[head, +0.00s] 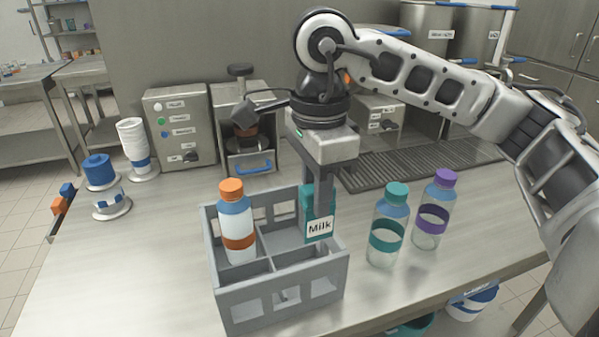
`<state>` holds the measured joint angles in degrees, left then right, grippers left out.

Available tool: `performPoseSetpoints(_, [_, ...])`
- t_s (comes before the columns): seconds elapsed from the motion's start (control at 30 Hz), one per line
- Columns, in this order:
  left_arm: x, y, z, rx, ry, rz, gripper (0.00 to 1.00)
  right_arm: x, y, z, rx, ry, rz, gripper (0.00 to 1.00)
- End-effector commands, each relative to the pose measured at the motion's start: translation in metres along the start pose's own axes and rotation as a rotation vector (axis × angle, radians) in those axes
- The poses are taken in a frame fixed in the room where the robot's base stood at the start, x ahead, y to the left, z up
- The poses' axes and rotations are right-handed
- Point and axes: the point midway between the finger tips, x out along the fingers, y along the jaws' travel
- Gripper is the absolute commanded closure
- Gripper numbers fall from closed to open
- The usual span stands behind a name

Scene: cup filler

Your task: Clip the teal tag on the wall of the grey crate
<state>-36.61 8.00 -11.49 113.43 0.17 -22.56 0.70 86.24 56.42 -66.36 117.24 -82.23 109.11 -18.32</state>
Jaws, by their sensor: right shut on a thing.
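The grey crate (282,303) stands on the steel counter, with open windows in its walls and dividers inside. My right gripper (320,203) points down over the right part of the crate and is shut on the teal tag (309,212). The tag is upright and carries a white label reading "Milk". Its lower edge overlaps the inside of the crate near the right wall. I cannot tell whether it touches or straddles that wall. The finger hides part of the tag. My left gripper is not in view.
An orange-capped bottle (237,222) stands in the crate's left compartment. A teal-capped bottle (388,225) and a purple-capped bottle (435,210) stand right of the crate. Dispensing machines (176,128) and cup stacks (100,172) are behind.

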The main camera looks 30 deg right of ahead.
Motion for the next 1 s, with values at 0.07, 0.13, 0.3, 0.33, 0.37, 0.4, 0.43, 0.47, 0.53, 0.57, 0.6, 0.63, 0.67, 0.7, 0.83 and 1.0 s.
performPoseSetpoints(0.07, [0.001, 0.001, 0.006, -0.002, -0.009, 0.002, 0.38, 0.005, 0.000, 0.000, 0.000, 0.001, 0.000, 0.98])
performPoseSetpoints(0.13, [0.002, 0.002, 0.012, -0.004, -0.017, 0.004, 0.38, 0.011, 0.000, 0.000, 0.000, 0.001, 0.000, 0.98])
performPoseSetpoints(0.3, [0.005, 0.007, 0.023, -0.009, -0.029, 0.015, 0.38, 0.029, 0.000, 0.000, -0.001, 0.001, 0.000, 0.98])
performPoseSetpoints(0.33, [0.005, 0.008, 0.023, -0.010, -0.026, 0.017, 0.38, 0.032, 0.000, 0.000, -0.001, 0.001, 0.001, 0.98])
performPoseSetpoints(0.37, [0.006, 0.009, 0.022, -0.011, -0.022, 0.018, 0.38, 0.035, 0.000, 0.000, -0.001, 0.001, 0.001, 0.98])
performPoseSetpoints(0.4, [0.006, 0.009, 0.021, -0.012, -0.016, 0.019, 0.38, 0.039, 0.000, -0.001, 0.000, 0.001, 0.001, 0.98])
performPoseSetpoints(0.43, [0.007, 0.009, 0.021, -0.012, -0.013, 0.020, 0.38, 0.042, 0.000, -0.001, 0.000, 0.001, 0.001, 0.98])
performPoseSetpoints(0.47, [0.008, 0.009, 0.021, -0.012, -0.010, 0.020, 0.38, 0.044, 0.000, -0.001, 0.000, 0.001, 0.001, 0.98])
performPoseSetpoints(0.53, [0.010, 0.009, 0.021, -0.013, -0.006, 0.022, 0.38, 0.051, 0.000, -0.001, 0.000, 0.000, 0.001, 0.98])
performPoseSetpoints(0.57, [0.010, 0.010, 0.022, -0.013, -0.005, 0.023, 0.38, 0.055, 0.000, -0.001, 0.000, 0.000, 0.001, 0.98])
performPoseSetpoints(0.6, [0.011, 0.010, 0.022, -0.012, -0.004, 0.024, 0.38, 0.059, 0.000, -0.001, 0.000, 0.000, 0.001, 0.98])
performPoseSetpoints(0.63, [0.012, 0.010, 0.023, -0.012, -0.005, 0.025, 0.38, 0.062, 0.000, -0.001, 0.000, 0.000, 0.001, 0.98])
performPoseSetpoints(0.67, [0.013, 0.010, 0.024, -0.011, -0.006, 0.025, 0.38, 0.065, 0.000, -0.001, 0.000, 0.001, 0.001, 0.98])
performPoseSetpoints(0.7, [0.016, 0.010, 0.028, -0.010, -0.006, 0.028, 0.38, 0.070, 0.000, 0.000, 0.000, 0.000, 0.000, 0.98])
performPoseSetpoints(0.83, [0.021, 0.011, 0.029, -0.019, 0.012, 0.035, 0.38, 0.083, 0.000, 0.000, 0.000, 0.000, -0.001, 0.98])
performPoseSetpoints(1.0, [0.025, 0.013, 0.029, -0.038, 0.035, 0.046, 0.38, 0.099, 0.000, 0.000, -0.001, 0.000, 0.000, 0.98])
